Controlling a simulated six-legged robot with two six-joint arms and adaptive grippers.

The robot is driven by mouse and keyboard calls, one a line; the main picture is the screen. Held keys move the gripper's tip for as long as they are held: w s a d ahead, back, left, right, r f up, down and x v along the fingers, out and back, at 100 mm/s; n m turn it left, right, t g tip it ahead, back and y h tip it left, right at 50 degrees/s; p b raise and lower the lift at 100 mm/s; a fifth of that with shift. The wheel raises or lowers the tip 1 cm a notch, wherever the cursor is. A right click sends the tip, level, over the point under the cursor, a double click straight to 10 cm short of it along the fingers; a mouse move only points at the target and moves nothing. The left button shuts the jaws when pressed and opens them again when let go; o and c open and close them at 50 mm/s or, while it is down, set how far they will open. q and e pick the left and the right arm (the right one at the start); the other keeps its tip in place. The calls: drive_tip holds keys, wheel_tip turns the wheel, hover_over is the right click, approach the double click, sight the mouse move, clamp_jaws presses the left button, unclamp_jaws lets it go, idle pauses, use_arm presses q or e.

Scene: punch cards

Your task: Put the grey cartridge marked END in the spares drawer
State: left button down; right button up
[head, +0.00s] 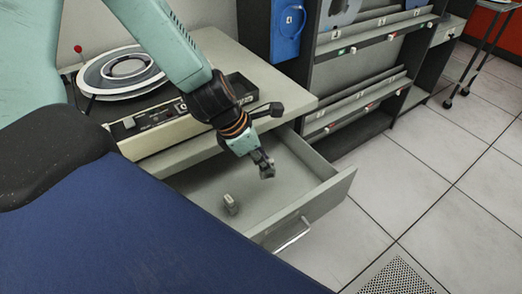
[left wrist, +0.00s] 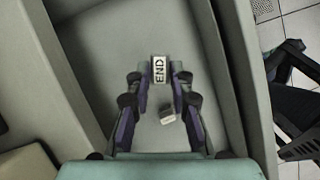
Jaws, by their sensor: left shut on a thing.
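My left gripper (head: 264,163) is over the open drawer (head: 324,201), pointing down. It is shut on the grey cartridge marked END (left wrist: 159,70), whose dark lettering shows between the fingertips in the left wrist view. In the head view the held cartridge (head: 267,173) is a small grey block at the fingertips, above the drawer floor. A second small grey cartridge (head: 231,204) lies on the drawer floor; it also shows in the left wrist view (left wrist: 168,116), with a label too small to read.
The drawer's front has a metal handle (head: 292,235). Above the drawer is a desk top (head: 225,55) with a beige device (head: 155,126) and a round reel (head: 124,68). A dark rack (head: 345,133) stands behind. Most of the drawer floor is bare.

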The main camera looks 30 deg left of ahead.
use_arm(q)
drive_tip(key=f+n+b, duration=0.1)
drive_tip(key=w+a+f+n+y+b, duration=0.1)
drive_tip(key=f+b, duration=0.1)
drive_tip(key=w+a+f+n+b, duration=0.1)
drive_tip(key=f+n, duration=0.1)
drive_tip(key=shift+f+t, duration=0.15)
drive_tip(key=shift+t, duration=0.25)
use_arm(e)
wheel_tip(320, 180, down, 4)
drive_tip(key=shift+w+a+f, duration=0.15)
drive_tip(key=shift+f, duration=0.1)
use_arm(q)
drive_tip(key=shift+s+d, duration=0.1)
drive_tip(key=shift+d, duration=0.05)
drive_tip(key=shift+b, duration=0.3)
use_arm(e)
drive_tip(key=shift+f, duration=0.35)
idle(0.4)
